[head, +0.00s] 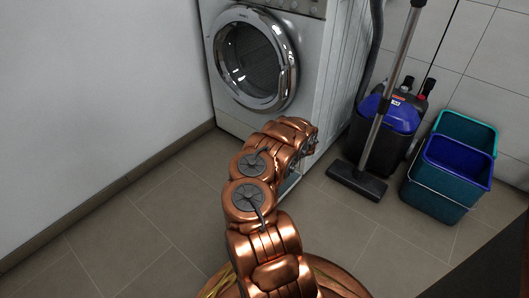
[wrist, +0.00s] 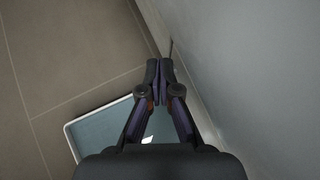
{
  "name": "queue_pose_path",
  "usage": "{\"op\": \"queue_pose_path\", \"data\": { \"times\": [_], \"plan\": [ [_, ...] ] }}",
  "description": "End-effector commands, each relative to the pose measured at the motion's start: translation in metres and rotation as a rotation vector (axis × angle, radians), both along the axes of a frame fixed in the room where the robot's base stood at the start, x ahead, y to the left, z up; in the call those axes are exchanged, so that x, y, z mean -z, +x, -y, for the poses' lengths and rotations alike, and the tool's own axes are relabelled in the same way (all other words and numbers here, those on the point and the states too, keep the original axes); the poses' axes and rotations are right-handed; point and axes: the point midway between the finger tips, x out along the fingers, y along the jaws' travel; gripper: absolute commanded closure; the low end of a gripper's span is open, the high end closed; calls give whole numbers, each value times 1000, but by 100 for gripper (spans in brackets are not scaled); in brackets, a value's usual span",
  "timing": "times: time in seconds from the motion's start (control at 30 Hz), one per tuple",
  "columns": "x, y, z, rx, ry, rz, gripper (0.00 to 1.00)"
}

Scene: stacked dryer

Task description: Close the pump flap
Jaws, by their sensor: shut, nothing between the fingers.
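The pump flap (wrist: 92,130) shows in the wrist view as a pale blue-grey panel with a white rim. It stands out from the machine's foot, open, low over the floor. My gripper (wrist: 160,66) is shut and empty. It lies over the flap in this view, its fingertips close to the white machine front (wrist: 235,60); I cannot tell whether they touch it. My gripper and wrist hide part of the flap. In the head view a small light edge of the flap (head: 289,183) shows beside my arm, which hides the rest and my gripper.
The machine (head: 325,75) has a round door (head: 252,60) above. To its right stand a vacuum cleaner (head: 385,125) with its floor nozzle (head: 356,181), and blue and green buckets (head: 445,170). A white wall (head: 95,90) is at left. The tiled floor (head: 140,220) at left is clear.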

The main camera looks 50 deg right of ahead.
Motion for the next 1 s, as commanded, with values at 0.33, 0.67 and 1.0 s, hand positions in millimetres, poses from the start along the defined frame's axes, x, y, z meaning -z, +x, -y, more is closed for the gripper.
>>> {"op": "queue_pose_path", "data": {
  "times": [0.33,0.67,1.0],
  "plan": [
    [0,-8,9,36,1,0,100],
    [0,-8,8,35,1,0,100],
    [1,-8,-12,39,1,3,100]
  ]
}}
